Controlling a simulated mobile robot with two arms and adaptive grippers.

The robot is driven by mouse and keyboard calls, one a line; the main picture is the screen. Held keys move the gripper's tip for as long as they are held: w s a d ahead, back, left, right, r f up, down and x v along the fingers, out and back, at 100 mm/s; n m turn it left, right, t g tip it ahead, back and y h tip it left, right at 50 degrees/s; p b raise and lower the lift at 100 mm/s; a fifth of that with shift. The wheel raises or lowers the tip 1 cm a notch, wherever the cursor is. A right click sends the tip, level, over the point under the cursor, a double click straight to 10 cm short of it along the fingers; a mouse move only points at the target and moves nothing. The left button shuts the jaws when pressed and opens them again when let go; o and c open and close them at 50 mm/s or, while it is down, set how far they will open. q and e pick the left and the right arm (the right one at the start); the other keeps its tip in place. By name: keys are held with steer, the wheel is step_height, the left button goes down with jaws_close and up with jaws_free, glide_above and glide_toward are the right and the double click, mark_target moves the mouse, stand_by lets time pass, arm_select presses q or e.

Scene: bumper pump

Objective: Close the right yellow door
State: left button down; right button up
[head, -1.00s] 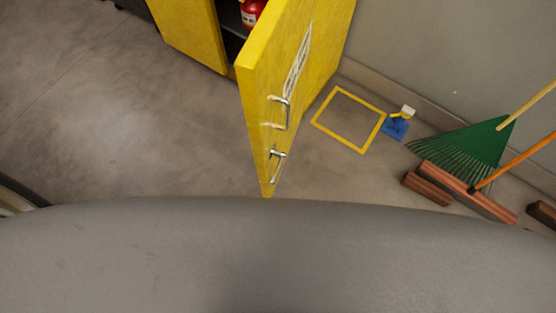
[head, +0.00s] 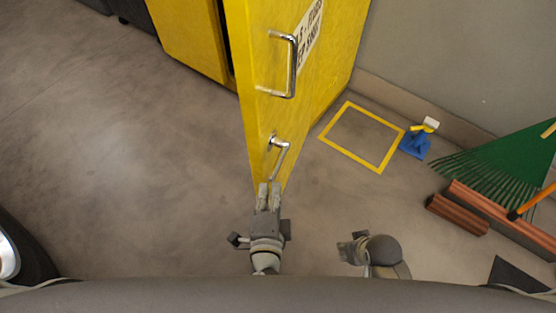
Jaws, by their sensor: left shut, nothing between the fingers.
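The right yellow door (head: 263,110) stands swung open from the yellow cabinet (head: 190,40), its outer face turned to the right. It carries a silver pull handle (head: 293,65), a lower lever handle (head: 280,155) and a white label (head: 308,35). My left gripper (head: 269,186) is shut and empty, with its fingertips at the lower end of the door, just below the lever handle; I cannot tell whether it touches. My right gripper (head: 352,247) is to the right of it, apart from the door and seen at an angle that hides its fingers.
A yellow floor square (head: 342,153), a blue dustpan (head: 415,144), a green rake (head: 505,155) and reddish-brown blocks (head: 455,215) lie to the right, near the grey wall (head: 460,60). The floor (head: 130,150) left of the door is clear.

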mark_target(279, 143)
arm_select(q)
steer(key=s+d+r+m+t+h+b, duration=0.2)
steer(key=d+r+m+t, duration=0.1)
steer(key=d+r, duration=0.3)
steer(key=w, duration=0.3)
steer(key=w+a+p, duration=0.1)
steer(key=w, duration=0.3)
steer(key=w+a+r+p, duration=0.1)
steer(key=w, duration=0.3)
steer(key=shift+a, duration=0.2)
steer(key=shift+w+a, duration=0.3)
steer(key=shift+a, duration=0.4)
arm_select(e)
step_height(279, 143, down, 8)
steer(key=s, duration=0.1)
steer(key=shift+s, duration=0.15)
arm_select(q)
steer(key=shift+a, duration=0.1)
arm_select(e)
steer(key=shift+r, duration=0.1)
